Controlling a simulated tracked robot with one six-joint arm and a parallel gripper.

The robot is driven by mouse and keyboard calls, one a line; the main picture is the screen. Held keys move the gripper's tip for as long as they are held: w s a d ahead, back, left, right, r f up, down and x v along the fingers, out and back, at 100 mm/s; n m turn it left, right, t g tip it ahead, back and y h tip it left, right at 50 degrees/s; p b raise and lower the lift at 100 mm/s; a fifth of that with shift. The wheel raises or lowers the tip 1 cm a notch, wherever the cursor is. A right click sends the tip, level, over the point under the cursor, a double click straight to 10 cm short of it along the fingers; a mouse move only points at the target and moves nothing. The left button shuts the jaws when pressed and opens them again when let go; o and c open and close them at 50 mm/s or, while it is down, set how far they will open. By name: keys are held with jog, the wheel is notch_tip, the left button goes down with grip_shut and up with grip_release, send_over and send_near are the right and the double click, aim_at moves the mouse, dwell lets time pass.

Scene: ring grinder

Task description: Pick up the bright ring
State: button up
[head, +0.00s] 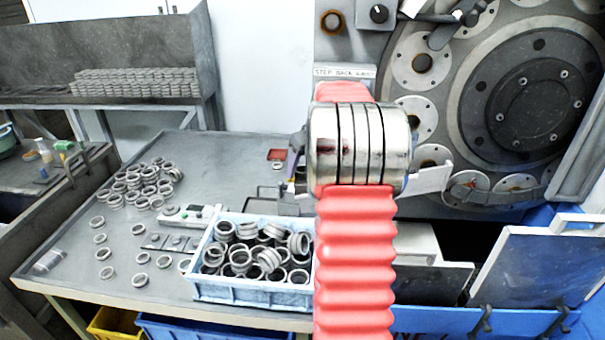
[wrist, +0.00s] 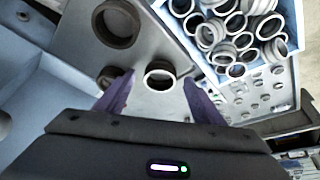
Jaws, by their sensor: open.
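In the wrist view, a ring with a bright pale rim (wrist: 160,76) lies on a grey surface between the tips of my gripper (wrist: 158,84). The gripper's two purple fingers are spread, one on each side of the ring in the picture. The fingers look apart from the ring, but the height above it is hard to judge. In the head view, my arm hides most of the gripper, and I cannot make out this ring there.
A larger dark ring (wrist: 117,23) lies beyond the bright one. A blue crate (head: 252,290) full of grey rings stands on the grey table (head: 80,255), with several loose rings (head: 145,185) to its left. The grinder's round disc (head: 530,100) is at right.

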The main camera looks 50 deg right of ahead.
jog(key=shift+c, duration=0.3)
jog(key=c, duration=1.1)
jog(key=shift+r, duration=0.15)
jog(key=shift+c, duration=0.2)
notch_tip(320, 180, up, 10)
jog(key=s+a, duration=0.8)
jog(key=a, duration=0.3)
jog(key=shift+s, duration=0.35)
dwell(0.7)
